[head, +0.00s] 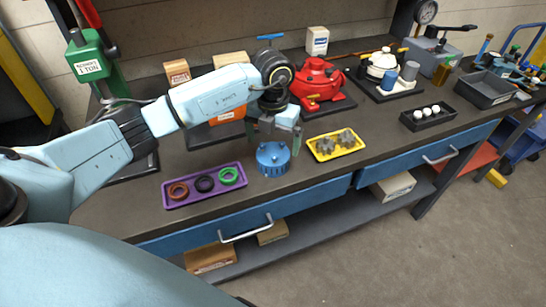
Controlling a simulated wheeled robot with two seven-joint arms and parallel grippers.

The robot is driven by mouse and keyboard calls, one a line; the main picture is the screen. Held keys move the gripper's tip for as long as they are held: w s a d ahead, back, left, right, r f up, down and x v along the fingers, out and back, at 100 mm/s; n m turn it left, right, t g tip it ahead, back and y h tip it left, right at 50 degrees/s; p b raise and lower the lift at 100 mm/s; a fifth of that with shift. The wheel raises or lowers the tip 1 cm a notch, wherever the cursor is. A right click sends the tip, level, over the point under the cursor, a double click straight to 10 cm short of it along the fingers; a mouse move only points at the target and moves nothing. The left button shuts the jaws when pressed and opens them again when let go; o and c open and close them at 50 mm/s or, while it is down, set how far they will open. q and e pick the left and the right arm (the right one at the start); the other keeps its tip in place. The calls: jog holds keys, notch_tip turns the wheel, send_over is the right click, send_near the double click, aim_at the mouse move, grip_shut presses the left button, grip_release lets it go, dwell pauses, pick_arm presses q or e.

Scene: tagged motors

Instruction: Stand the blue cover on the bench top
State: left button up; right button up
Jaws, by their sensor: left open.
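The blue cover (273,160) is a round, ribbed cap with small studs on top. It is upright at the bench top (330,175), near the front edge between the purple and yellow trays. My left gripper (274,139) is directly above it, pointing down, with its fingers apart. The fingers are at about the height of the cover's top in the picture, and I cannot tell whether they touch it. My right gripper is not in view.
A purple tray (166,199) with rings is left of the cover; a yellow tray (322,157) with grey parts is right. A red motor (318,82) and a white motor (381,64) stand behind. A black tray (411,124) holds white balls. Bare bench lies right of the yellow tray.

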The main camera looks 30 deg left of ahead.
aim_at(273, 153)
pick_arm(q)
jog(key=shift+w+a+f, duration=0.1)
jog(key=shift+w+f, duration=0.05)
jog(key=shift+f, duration=2.85)
jog(key=c, duration=1.1)
jog(key=shift+r, duration=0.15)
jog(key=shift+c, duration=0.4)
